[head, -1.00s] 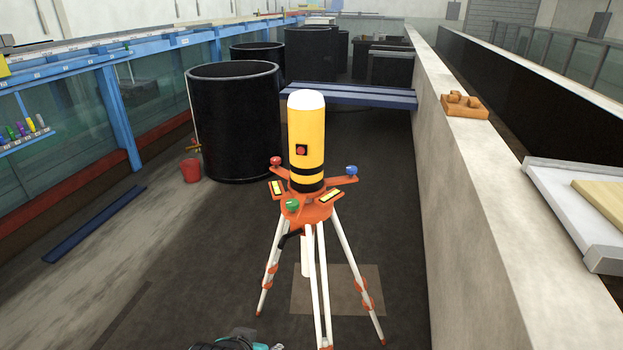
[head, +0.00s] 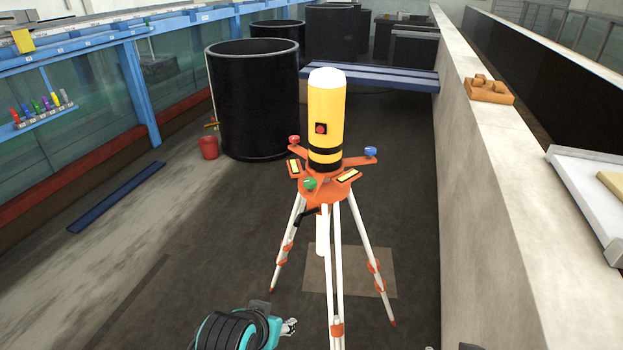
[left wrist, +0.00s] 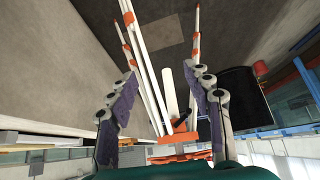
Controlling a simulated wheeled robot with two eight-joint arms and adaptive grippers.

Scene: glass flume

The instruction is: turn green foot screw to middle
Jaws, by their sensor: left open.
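The orange tripod head (head: 325,195) carries a yellow cylinder (head: 325,105) with a white top and black bands. The green foot screw (head: 310,183) is on its near side, the red foot screw (head: 294,141) at the far left, the blue foot screw (head: 370,151) at the right. My left gripper (head: 289,326) is low at the bottom, below and left of the tripod head, apart from it. In the left wrist view its fingers (left wrist: 165,80) are spread and empty, with the tripod legs (left wrist: 150,75) showing beyond them. I cannot make out the green screw there.
White tripod legs (head: 337,270) stand on the dark floor. A concrete wall (head: 480,200) runs along the right, with an orange block (head: 489,90) on top. A black tank (head: 255,105) and a red bucket (head: 208,147) stand behind left. The floor left of the tripod is open.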

